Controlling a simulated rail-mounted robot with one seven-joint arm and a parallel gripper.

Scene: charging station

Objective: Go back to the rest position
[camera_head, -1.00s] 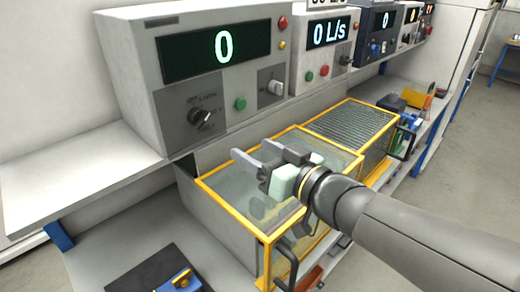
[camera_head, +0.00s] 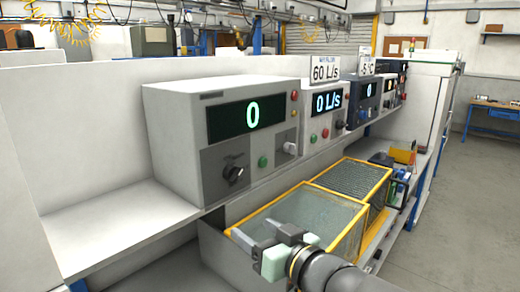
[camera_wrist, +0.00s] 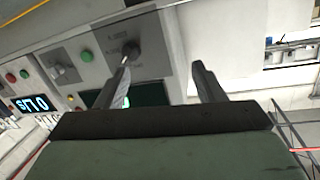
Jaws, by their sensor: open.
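My gripper (camera_head: 262,239) is open and empty. In the head view it hangs over the near left part of a yellow-framed glass-topped box (camera_head: 335,215), with my arm reaching in from the bottom edge. In the wrist view the two fingers (camera_wrist: 163,80) are spread apart with nothing between them. Beyond the fingers is the front of the white control unit (camera_head: 175,130), with its black knob (camera_head: 234,174) and display showing 0 (camera_head: 250,116). In the wrist view the knob (camera_wrist: 131,50) appears close to the left fingertip; I cannot tell the gap.
A mesh-topped yellow-framed box (camera_head: 352,178) lies behind the glass one. The white shelf (camera_head: 110,228) left of the units is bare. Floor (camera_head: 460,200) is clear at right.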

